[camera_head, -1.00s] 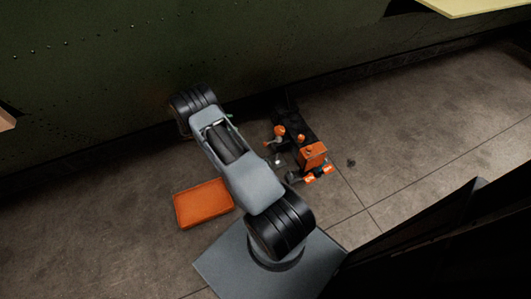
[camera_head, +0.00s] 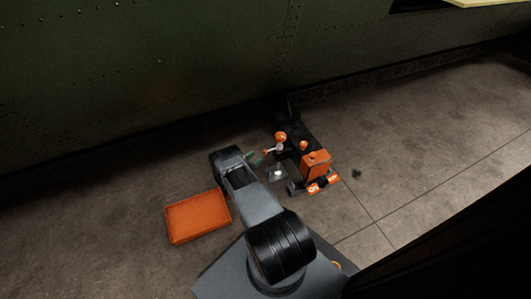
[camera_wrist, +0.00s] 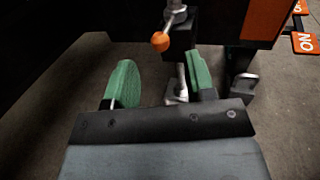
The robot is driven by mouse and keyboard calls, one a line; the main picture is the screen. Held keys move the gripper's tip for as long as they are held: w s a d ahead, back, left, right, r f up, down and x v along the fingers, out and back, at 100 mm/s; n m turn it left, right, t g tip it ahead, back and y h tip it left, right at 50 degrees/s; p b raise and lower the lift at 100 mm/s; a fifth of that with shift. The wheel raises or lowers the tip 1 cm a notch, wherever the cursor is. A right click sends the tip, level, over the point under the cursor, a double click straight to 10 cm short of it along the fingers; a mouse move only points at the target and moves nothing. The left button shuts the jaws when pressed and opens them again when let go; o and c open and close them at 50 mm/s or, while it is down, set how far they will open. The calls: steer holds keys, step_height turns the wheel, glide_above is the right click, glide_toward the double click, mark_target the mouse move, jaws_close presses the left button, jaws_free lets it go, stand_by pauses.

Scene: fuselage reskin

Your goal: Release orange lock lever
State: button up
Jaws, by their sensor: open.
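An orange-tipped lever (camera_wrist: 160,41) with a metal rod stands just beyond the fingertips in the wrist view, in line with the gap between them. In the head view, a small orange tip on a pale rod (camera_head: 266,152) sits at the left side of the dark and orange machine (camera_head: 315,165), and is probably the same lever. My gripper (camera_wrist: 162,75) has two green fingers, spread apart with nothing held between them. In the head view my gripper (camera_head: 257,159) is small and partly hidden by my wrist. I see no contact with the lever.
Orange ball knobs (camera_head: 280,136) stand on the machine, and orange ON tags (camera_head: 314,188) hang at its front. An orange tray (camera_head: 198,216) lies on the floor to the left. The dark green riveted fuselage wall (camera_head: 150,70) rises behind.

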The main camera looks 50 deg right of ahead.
mark_target(265, 150)
steer(key=d, duration=0.2)
steer(key=d+b, duration=0.1)
steer(key=d, duration=0.4)
steer(key=shift+s+d, duration=0.15)
steer(key=shift+s, duration=0.1)
jaws_close()
stand_by(0.3)
